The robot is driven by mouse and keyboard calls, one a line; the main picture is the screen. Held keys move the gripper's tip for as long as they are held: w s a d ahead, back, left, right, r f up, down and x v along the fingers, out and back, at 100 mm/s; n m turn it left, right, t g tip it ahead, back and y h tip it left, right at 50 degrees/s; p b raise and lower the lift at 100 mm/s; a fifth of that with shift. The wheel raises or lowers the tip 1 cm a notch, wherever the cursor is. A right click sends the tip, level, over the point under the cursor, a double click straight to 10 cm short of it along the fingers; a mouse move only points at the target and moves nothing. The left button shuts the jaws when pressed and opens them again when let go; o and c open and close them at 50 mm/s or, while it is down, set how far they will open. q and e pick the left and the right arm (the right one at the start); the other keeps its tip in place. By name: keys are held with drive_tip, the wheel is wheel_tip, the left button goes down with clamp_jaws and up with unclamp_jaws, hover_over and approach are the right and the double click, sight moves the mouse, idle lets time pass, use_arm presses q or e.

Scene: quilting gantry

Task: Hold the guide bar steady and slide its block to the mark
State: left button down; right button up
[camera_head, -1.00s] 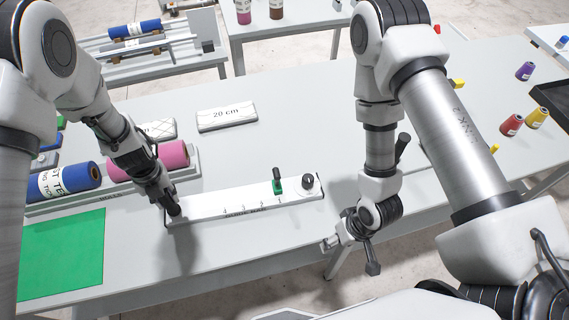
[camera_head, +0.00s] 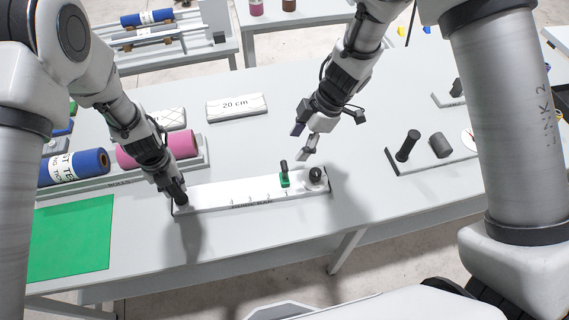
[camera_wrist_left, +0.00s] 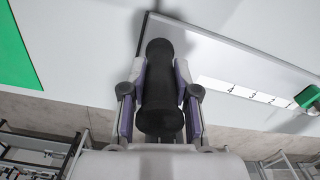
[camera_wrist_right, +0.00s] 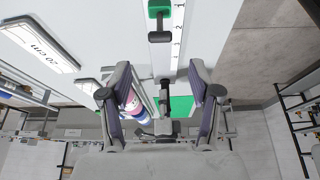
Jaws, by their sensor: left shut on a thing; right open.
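The white guide bar (camera_head: 222,192) lies on the table, with a row of numbered marks along its front edge. Its green block (camera_head: 284,181), with a dark upright handle, sits near the right end, close to the 1. The block also shows in the left wrist view (camera_wrist_left: 308,97) and the right wrist view (camera_wrist_right: 158,9). A black knob (camera_head: 315,175) stands at the bar's right end. My left gripper (camera_head: 178,199) is shut on the dark upright grip (camera_wrist_left: 160,85) at the bar's left end. My right gripper (camera_head: 325,131) is open and empty, above and behind the block, apart from it.
A pink roll (camera_head: 182,145) and a blue roll (camera_head: 75,168) lie behind my left gripper. A green mat (camera_head: 72,238) is at the left. A "20 cm" block (camera_head: 237,107) lies behind the bar. A plate with black posts (camera_head: 408,146) stands at the right.

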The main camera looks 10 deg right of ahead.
sight(285, 165)
drive_tip(key=x, duration=1)
drive_tip(key=shift+f, duration=0.1)
